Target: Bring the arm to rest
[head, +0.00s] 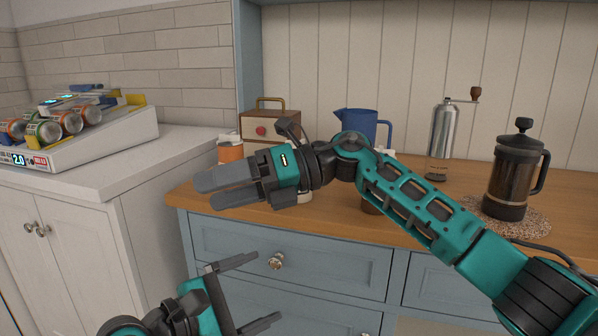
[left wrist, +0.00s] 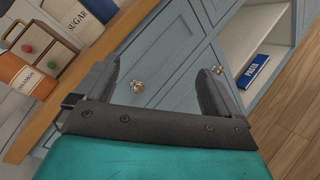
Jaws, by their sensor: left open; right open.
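My left gripper (head: 267,287) is low in the head view, in front of the blue drawer cabinet (head: 340,258). Its two fingers are spread and nothing is between them. In the left wrist view its open fingers (left wrist: 160,88) frame the cabinet front and a drawer knob (left wrist: 137,86), apart from it as far as I can tell. My right gripper (head: 206,192) reaches in from the right above the counter's left end, fingers apart and empty, pointing left. Its arm hides part of the counter.
The wooden counter (head: 420,215) holds an orange jar (head: 230,150), a wooden box (head: 268,125), a blue pitcher (head: 358,122), a grinder (head: 442,140) and a French press (head: 510,175). A can rack (head: 90,145) stands left. A blue book (left wrist: 253,71) lies in an open shelf.

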